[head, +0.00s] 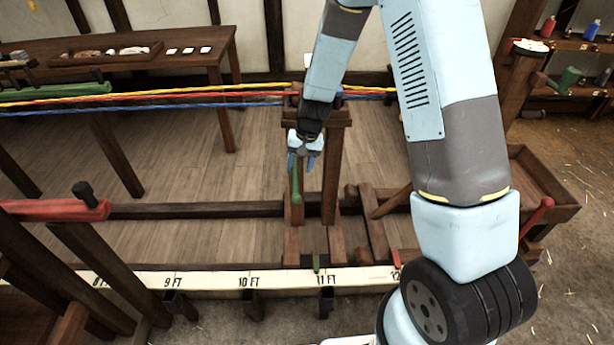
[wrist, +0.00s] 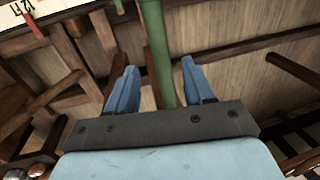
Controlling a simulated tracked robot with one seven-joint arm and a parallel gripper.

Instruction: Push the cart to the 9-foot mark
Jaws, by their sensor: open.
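The wooden cart (head: 334,170) stands upright on the rails, with three ropes at its top. Its small green pointer (head: 316,263) is just left of the 11 FT mark (head: 327,279) on the white scale. The 9 FT mark (head: 173,282) lies further left. A green handle (head: 296,190) shows on the cart's left side. My gripper (head: 304,158) is open at the handle's upper end. In the wrist view the green handle (wrist: 157,45) runs between the two blue fingers of my gripper (wrist: 160,70), with a gap visible on each side.
Yellow, red and blue ropes (head: 200,97) stretch left from the cart. A red pointer (head: 396,258) and red handle (head: 538,214) show near my arm at right. Wooden posts with a red bar (head: 55,210) stand at left front. The rail (head: 200,210) left of the cart looks clear.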

